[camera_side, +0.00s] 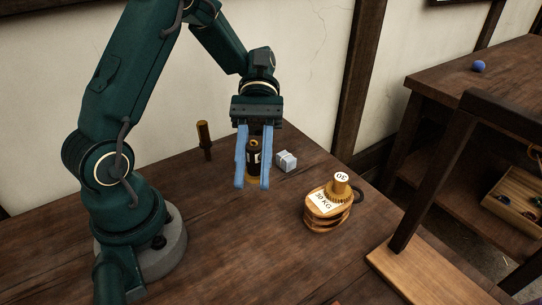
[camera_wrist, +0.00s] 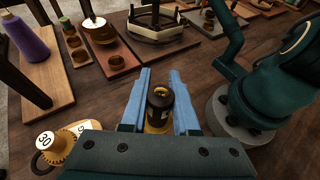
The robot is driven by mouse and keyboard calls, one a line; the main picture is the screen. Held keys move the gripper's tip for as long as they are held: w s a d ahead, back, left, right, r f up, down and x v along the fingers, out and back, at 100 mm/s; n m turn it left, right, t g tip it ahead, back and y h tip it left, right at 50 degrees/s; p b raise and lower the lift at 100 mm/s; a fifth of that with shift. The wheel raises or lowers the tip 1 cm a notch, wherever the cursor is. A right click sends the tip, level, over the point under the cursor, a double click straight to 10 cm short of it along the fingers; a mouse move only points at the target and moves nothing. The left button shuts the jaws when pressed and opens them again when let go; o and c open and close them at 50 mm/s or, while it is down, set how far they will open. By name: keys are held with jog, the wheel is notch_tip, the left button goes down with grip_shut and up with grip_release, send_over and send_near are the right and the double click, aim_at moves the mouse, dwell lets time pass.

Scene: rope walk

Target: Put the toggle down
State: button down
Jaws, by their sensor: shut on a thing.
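My gripper (camera_side: 252,185) points down over the middle of the wooden table, its blue fingers either side of a dark cylindrical thing with yellowish parts and a pale label, which I take to be the toggle (camera_side: 253,150). In the wrist view my gripper (camera_wrist: 160,72) has the toggle (camera_wrist: 158,104) between its fingers, with a dark round end and a yellowish part. The fingers hide part of it in the side view. I cannot tell how far its lower end is from the table.
A brown peg with a yellowish top (camera_side: 205,141) stands behind left. A small pale bundle (camera_side: 286,161) lies behind right of the gripper. A purple spool (camera_wrist: 28,38) shows in the wrist view. The table's front is clear.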

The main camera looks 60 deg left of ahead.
jog(key=x, duration=0.4)
jog(key=w+f+x, duration=0.1)
jog(key=x, duration=0.3)
jog(key=w+f+x, duration=0.1)
jog(key=x, duration=0.3)
jog(key=shift+d+f, duration=0.1)
jog(key=shift+d, duration=0.55)
jog(key=shift+f, duration=2.05)
jog(key=shift+f, duration=0.1)
jog(key=c, duration=0.7)
grip_release()
jog(key=shift+o, duration=0.2)
